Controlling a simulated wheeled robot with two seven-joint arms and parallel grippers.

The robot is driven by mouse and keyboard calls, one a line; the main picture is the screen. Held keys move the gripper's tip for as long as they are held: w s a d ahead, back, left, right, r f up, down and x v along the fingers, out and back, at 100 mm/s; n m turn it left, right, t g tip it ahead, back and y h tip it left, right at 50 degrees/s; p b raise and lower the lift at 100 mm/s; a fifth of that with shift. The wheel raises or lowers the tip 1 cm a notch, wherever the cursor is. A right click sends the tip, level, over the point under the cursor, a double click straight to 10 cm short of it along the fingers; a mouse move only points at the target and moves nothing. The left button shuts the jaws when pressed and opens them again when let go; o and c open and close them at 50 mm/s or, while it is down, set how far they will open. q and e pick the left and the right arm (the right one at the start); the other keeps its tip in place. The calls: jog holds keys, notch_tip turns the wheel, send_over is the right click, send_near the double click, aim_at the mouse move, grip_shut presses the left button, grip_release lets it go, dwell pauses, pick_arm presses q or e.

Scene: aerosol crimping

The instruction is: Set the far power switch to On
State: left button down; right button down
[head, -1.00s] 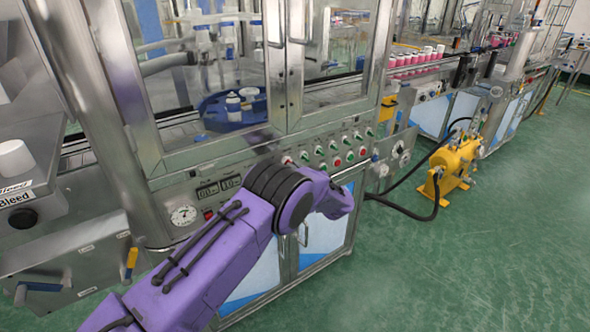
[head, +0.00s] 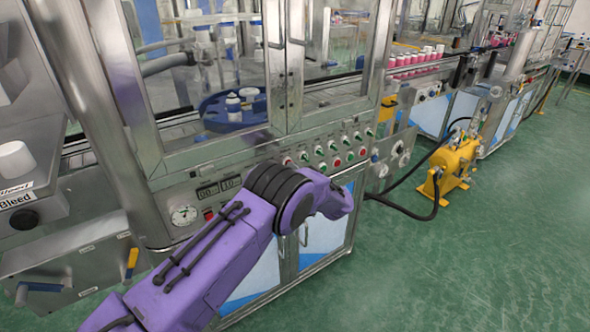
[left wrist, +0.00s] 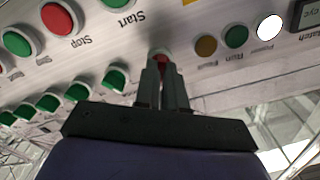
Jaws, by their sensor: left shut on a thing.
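My purple left arm (head: 205,255) reaches from the lower left to the control panel (head: 345,150) of the glass-fronted machine. In the head view the wrist hides its fingers. In the left wrist view the left gripper (left wrist: 161,72) has its narrow fingers close together on a small red switch (left wrist: 160,54). The fingers cover most of this switch, so its setting cannot be read. I cannot tell from its hidden label whether it is the far power switch. My right gripper is not in view.
Near the fingers are a green Start button (left wrist: 121,4), a red Stop button (left wrist: 58,18) and several green knobs (left wrist: 77,92). A yellow pump (head: 453,168) with black hoses stands on the green floor at right. Open floor (head: 480,260) lies at the lower right.

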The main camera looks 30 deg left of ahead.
pick_arm(q)
jog(key=c, duration=1.2)
grip_release()
jog(key=shift+d, duration=0.1)
jog(key=b+v, duration=0.1)
jog(key=v, duration=0.9)
jog(key=shift+s+d+f, duration=0.1)
jog(key=shift+d, duration=0.05)
